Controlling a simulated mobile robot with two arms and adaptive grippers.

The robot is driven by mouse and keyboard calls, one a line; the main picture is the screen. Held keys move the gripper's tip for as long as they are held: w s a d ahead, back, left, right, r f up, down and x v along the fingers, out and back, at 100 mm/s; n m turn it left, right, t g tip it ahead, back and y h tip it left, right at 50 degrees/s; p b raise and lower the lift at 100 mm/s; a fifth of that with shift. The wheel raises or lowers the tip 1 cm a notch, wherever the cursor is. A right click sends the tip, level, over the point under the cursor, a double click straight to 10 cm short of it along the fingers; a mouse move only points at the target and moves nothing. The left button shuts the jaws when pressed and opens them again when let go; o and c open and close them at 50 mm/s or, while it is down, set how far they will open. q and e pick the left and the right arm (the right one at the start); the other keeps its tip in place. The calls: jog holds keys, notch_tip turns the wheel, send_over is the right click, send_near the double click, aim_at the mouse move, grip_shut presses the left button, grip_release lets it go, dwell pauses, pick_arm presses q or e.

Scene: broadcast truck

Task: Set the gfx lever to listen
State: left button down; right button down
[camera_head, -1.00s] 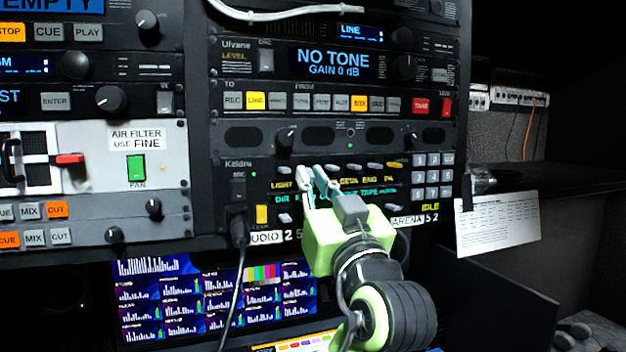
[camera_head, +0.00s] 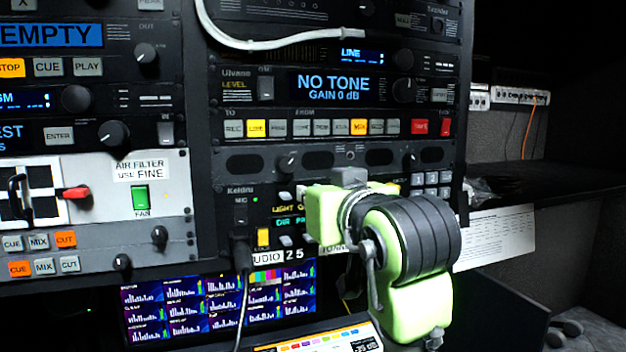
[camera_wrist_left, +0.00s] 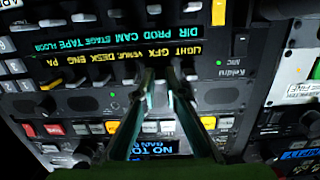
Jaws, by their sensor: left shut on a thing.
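The Keldru intercom panel (camera_head: 236,212) is at the middle of the head view. In the left wrist view it appears upside down, with its yellow label row (camera_wrist_left: 118,54) reading LIGHT, GFX, VENUE, DESK, ENG, PA. My left gripper (camera_wrist_left: 160,72) has its fingers at the small lever by the GFX label and is shut on it. The gfx lever (camera_wrist_left: 161,75) is mostly hidden between the fingertips, so its exact position cannot be told. In the head view the left gripper (camera_head: 325,212) covers much of the panel and hides the lever. My right gripper is not in view.
Neighbouring levers sit close on both sides in the row. A row of lit buttons (camera_head: 340,127) lies above the panel. Screens (camera_head: 185,305) stand below. A white paper sheet (camera_head: 497,236) hangs to the right.

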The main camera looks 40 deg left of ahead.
pick_arm(q)
jog(key=shift+w+a+r+g+h+p, duration=0.1)
jog(key=shift+r+g+h+p, duration=0.1)
jog(key=shift+r+g+h, duration=0.45)
jog(key=shift+a+r+g+h+p, duration=0.15)
jog(key=shift+r+h+p, duration=0.1)
jog(key=shift+h, duration=0.8)
jog(key=c, duration=2.4)
grip_release()
jog(key=v, duration=0.7)
jog(key=shift+d, duration=0.25)
jog(key=shift+r, duration=0.1)
